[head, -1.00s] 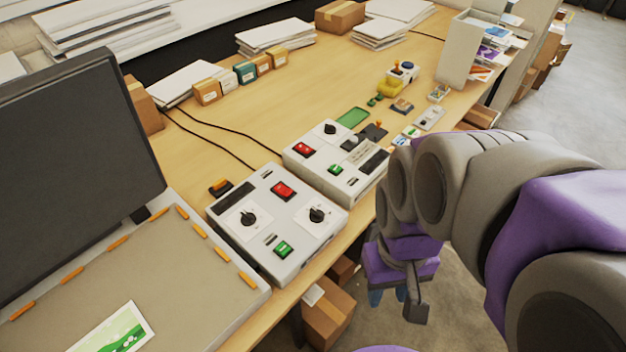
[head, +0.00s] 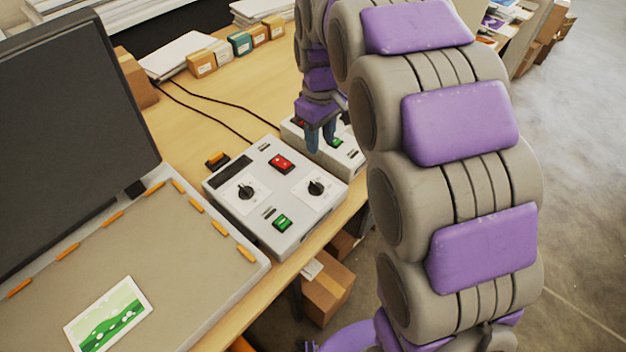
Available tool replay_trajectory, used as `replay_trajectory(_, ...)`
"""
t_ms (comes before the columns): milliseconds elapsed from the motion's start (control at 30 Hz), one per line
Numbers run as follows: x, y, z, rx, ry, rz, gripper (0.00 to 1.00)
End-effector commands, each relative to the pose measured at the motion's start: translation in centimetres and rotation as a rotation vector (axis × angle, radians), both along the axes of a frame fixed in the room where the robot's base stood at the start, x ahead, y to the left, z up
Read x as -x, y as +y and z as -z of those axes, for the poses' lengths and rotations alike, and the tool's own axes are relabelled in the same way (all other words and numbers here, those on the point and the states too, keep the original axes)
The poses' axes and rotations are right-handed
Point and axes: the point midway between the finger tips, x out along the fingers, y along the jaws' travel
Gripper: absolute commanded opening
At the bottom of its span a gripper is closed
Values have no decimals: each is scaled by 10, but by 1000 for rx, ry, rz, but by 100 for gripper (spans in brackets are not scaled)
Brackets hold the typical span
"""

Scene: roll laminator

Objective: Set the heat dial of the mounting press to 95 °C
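The nearer control box (head: 262,215), beside the open press, is pale grey with a dark display, a red switch and a green switch. It has two black dials on white plates, a left dial (head: 246,192) and a right dial (head: 316,188). Their markings are too small to read, so I cannot tell which is heat. The press has a raised dark lid (head: 75,130) and a flat grey bed (head: 150,255). My gripper (head: 321,138) points down, empty, its bluish fingers slightly apart, in front of the second control box (head: 350,160) and behind the nearer one.
My arm hides much of the second box and the table's right side. A picture card (head: 108,315) lies on the press bed. Small boxes (head: 240,44) and paper stacks stand at the back. Cables cross the table. A carton (head: 327,288) sits below the front edge.

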Motion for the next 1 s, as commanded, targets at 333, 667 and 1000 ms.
replay_trajectory(333,-23,13,17,-4,-11,-65,39)
replay_trajectory(667,-22,13,78,-3,-6,-64,39)
replay_trajectory(1000,-22,13,145,-4,-8,-63,39)
